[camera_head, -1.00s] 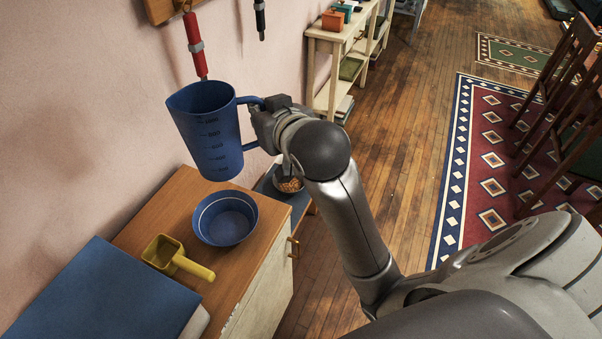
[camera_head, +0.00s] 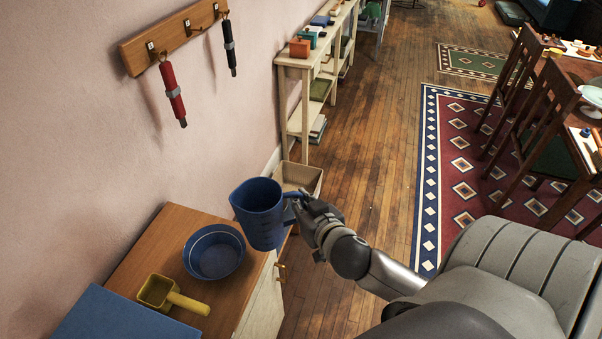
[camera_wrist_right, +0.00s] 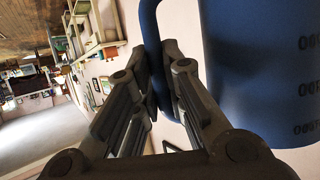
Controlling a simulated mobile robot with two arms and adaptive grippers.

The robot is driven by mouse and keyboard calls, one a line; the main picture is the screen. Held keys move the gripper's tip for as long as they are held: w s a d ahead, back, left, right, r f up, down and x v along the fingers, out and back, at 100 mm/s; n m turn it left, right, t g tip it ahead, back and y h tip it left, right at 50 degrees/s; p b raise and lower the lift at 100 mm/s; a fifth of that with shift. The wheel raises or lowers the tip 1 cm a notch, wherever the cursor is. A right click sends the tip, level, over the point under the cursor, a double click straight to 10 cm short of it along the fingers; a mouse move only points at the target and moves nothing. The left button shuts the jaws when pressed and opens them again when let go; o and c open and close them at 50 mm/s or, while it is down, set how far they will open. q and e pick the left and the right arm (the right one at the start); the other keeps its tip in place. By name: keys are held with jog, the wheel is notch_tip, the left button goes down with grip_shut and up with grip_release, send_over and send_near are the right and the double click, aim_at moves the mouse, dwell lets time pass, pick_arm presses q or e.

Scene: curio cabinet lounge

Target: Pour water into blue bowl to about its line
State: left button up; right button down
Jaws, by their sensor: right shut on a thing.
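The blue bowl (camera_head: 214,254), with a pale line inside near its rim, stands on the wooden cabinet top (camera_head: 172,232). I cannot make out any water in it. My right gripper (camera_head: 301,207) is shut on the handle of a blue measuring jug (camera_head: 258,214). The jug is held beside the bowl, to its right, a little tilted, with its spout toward the bowl. In the right wrist view the jug (camera_wrist_right: 255,75) shows dark measure marks, and the gripper fingers (camera_wrist_right: 165,85) close around its handle. The jug's contents cannot be made out. My left gripper is out of view.
A yellow scoop (camera_head: 170,295) lies in front of the bowl, near a blue flat-topped thing (camera_head: 105,318). A red tool (camera_head: 172,95) and a black tool (camera_head: 229,48) hang from a wall rack (camera_head: 172,38). A pale bin (camera_head: 299,177) stands behind the jug.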

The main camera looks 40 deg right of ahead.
aim_at(299, 195)
jog(key=shift+w+r, duration=0.1)
jog(key=shift+r, duration=0.25)
